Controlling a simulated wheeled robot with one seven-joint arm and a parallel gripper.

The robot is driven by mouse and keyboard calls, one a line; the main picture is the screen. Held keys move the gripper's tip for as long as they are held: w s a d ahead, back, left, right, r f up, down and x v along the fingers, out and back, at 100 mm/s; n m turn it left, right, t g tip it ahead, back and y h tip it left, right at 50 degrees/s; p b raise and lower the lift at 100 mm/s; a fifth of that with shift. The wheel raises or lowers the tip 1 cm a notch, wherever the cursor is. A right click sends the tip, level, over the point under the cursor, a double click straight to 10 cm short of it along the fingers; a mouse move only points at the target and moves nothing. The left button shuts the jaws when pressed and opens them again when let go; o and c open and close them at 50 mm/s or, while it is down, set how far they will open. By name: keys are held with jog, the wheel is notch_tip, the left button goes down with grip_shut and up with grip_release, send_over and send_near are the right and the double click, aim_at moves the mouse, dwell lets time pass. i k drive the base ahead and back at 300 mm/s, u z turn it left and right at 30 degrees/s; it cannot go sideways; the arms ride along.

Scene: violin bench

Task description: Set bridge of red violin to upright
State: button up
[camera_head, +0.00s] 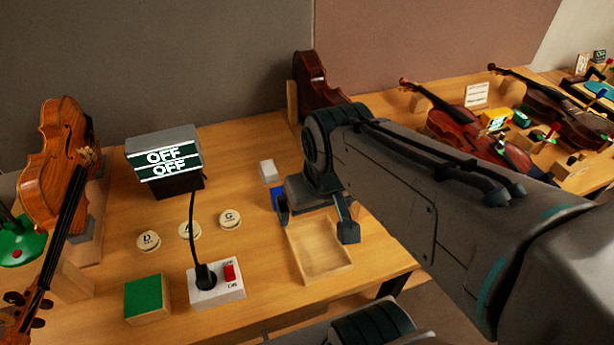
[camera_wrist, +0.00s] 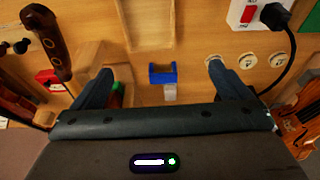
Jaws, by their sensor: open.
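A reddish-brown violin (camera_head: 468,125) lies on the right bench in the head view, neck toward the back left. My arm hides part of its lower end. Its bridge is too small to make out, so I cannot tell whether it stands or lies. A darker red violin body (camera_head: 318,82) stands at the back, with its lower part behind my arm. My gripper (camera_head: 315,222) is open and empty above the left bench, near the wooden tray (camera_head: 322,248) and well away from the reddish-brown violin. In the wrist view, its fingers (camera_wrist: 160,78) are spread wide.
A blue holder (camera_wrist: 162,74) with a pale top shows between the fingers in the wrist view. An orange violin (camera_head: 62,155), an OFF display (camera_head: 163,155), a switch box (camera_head: 217,290) with cable, and a green block (camera_head: 147,298) stand on the left bench. A dark violin (camera_head: 560,110) lies farther right.

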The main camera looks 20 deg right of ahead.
aim_at(481, 134)
jog(key=u, duration=0.8)
jog(key=k, duration=1.05)
jog(key=z, duration=1.7)
jog(key=i, duration=0.5)
jog(key=z, duration=0.1)
